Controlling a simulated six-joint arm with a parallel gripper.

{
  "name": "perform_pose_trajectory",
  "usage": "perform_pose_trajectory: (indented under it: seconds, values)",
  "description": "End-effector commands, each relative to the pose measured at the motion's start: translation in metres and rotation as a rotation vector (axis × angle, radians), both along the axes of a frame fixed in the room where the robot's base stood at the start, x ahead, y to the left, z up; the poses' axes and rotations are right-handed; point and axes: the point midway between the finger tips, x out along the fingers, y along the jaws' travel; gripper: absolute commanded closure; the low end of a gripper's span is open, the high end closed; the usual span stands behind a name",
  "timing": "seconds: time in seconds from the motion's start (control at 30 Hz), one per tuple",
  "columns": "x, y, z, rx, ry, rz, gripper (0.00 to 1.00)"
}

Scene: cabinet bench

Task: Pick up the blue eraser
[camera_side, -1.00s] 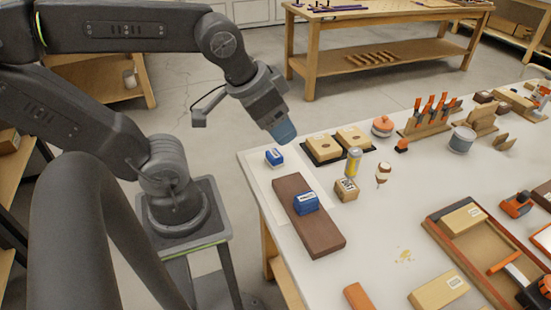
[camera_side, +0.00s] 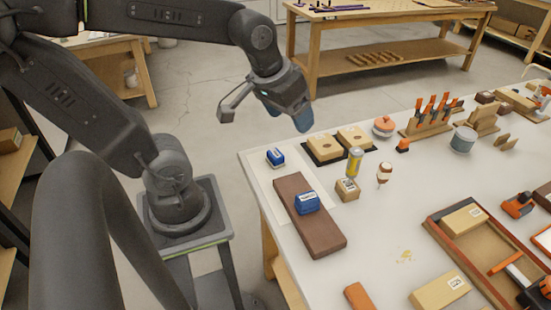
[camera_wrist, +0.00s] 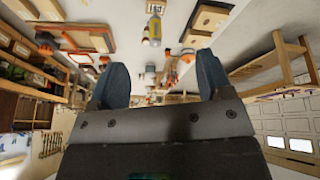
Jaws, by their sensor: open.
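Two blue block-like items with white labels show in the side view, and I cannot tell for certain which is the eraser. The smaller blue block (camera_side: 275,157) lies on a pale sheet near the bench's far left corner. The larger blue block (camera_side: 306,202) sits on a long brown board (camera_side: 323,234). My gripper (camera_side: 288,114) is open and empty, in the air above and beyond the bench's far left edge, apart from both blocks. In the wrist view its two blue fingers (camera_wrist: 162,80) stand apart with nothing between them. Neither blue block is clearly visible there.
Two light wooden blocks on a dark tray (camera_side: 339,146) lie right of the smaller blue block. A yellow-and-grey bottle (camera_side: 354,163) stands by a small box (camera_side: 347,190). A wooden tray (camera_side: 480,250) is at right. The bench between is mostly clear.

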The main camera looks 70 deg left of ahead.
Motion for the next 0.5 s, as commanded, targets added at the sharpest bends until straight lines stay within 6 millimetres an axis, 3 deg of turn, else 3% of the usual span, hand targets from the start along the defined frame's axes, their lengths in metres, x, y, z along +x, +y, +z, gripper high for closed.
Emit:
perform_pose_trajectory:
  seconds: [0.1,0.23,0.5]
  values:
    - [0.030,0.041,-0.022,-0.073,0.081,0.284,0.28]
    - [0.051,0.089,-0.051,-0.148,0.148,0.587,0.28]
    - [0.061,0.184,-0.123,-0.276,0.256,1.151,0.28]
